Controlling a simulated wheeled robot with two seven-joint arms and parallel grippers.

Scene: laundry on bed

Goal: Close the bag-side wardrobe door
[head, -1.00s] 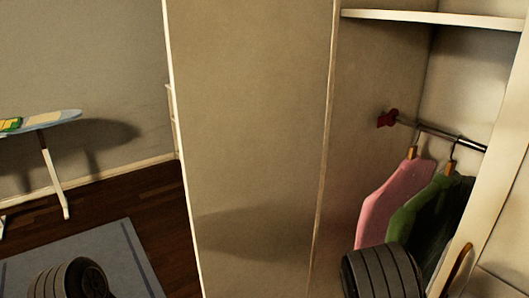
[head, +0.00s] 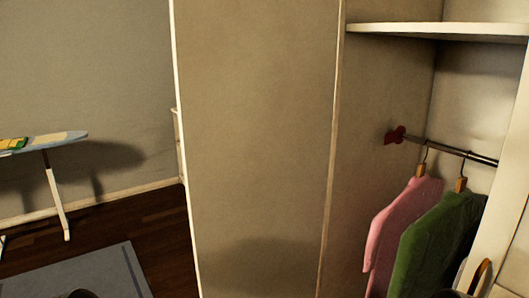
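The wardrobe door (head: 258,140) is a tall beige panel with pale edges, standing open in the middle of the head view. The wardrobe interior (head: 385,85) shows to its right, with a white shelf (head: 440,31) and a hanging rail (head: 450,151). Part of a curved handle (head: 481,275) shows at the lower right, on what looks like another door. No bag can be made out. Neither gripper is in view. A small dark piece of my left arm shows at the bottom left edge.
A pink garment (head: 402,225) and a green garment (head: 437,245) hang inside the wardrobe. An ironing board (head: 52,141) with folded cloth stands at the left by the wall. A blue-grey rug (head: 85,275) lies on the dark wooden floor (head: 150,225).

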